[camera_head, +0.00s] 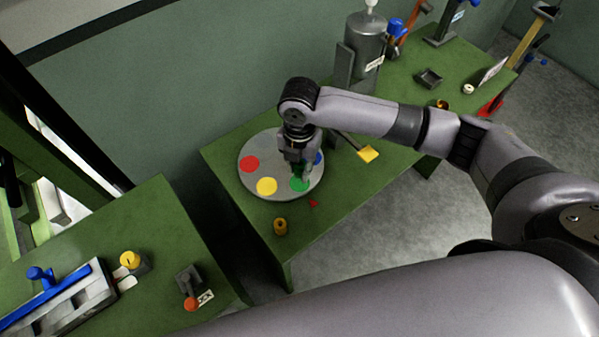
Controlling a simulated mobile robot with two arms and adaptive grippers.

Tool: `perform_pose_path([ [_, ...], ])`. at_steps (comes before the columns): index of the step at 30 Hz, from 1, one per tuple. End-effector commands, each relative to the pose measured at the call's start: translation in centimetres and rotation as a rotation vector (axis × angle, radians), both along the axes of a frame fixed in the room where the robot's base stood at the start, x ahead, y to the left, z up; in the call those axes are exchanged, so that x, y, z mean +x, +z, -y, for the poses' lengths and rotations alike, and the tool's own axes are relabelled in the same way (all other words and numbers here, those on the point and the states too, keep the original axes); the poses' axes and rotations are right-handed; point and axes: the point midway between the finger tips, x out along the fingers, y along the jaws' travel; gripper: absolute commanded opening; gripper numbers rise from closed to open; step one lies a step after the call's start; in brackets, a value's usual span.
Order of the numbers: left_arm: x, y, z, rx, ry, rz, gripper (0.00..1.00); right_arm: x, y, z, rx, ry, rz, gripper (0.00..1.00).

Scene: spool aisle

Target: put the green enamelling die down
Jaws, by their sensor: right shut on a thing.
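My right gripper (301,168) points down over the right part of a round grey plate (270,146) on the green bench. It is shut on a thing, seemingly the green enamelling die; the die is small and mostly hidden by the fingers. Just below the fingertips a green round spot (299,185) shows on the plate. The plate also has a red spot (249,164), a yellow spot (267,186) and a partly hidden blue spot (318,158). I cannot tell whether the held die touches the plate. My left gripper is not in view.
A yellow-topped tool (368,154) lies right of the plate. A small brass-coloured piece (280,226) and a red scrap (313,204) are near the front edge. A grey cylinder (365,45) stands behind. A second green bench (150,215) holds blue-handled equipment (60,300).

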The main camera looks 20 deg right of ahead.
Motion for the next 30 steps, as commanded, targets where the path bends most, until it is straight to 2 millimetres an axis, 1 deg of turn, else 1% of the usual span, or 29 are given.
perform_pose_path([
  [1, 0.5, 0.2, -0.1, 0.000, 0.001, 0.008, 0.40, -0.1, -0.5, 0.0, -0.001, 0.000, -0.003, 0.00],
  [3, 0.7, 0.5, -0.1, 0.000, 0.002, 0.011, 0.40, -0.2, -1.6, 0.1, -0.003, 0.001, -0.004, 0.00],
  [6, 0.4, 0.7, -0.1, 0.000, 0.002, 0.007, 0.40, -0.1, -3.1, 0.0, -0.002, -0.001, -0.004, 0.00],
  [9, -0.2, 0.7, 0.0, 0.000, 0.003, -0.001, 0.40, -0.1, -4.0, 0.0, -0.002, 0.000, -0.001, 0.00],
  [15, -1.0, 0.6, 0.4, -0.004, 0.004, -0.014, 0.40, -0.1, -4.3, 0.0, -0.002, 0.001, -0.001, 0.00],
  [21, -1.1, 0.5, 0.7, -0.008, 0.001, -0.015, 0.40, -0.1, -4.6, 0.0, -0.002, 0.000, -0.001, 0.00],
  [22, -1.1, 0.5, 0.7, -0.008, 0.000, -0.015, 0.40, -0.1, -4.6, 0.0, -0.002, 0.000, -0.001, 0.24],
  [30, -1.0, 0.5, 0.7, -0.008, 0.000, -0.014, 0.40, -0.1, -4.6, 0.0, -0.002, 0.000, -0.001, 0.42],
])
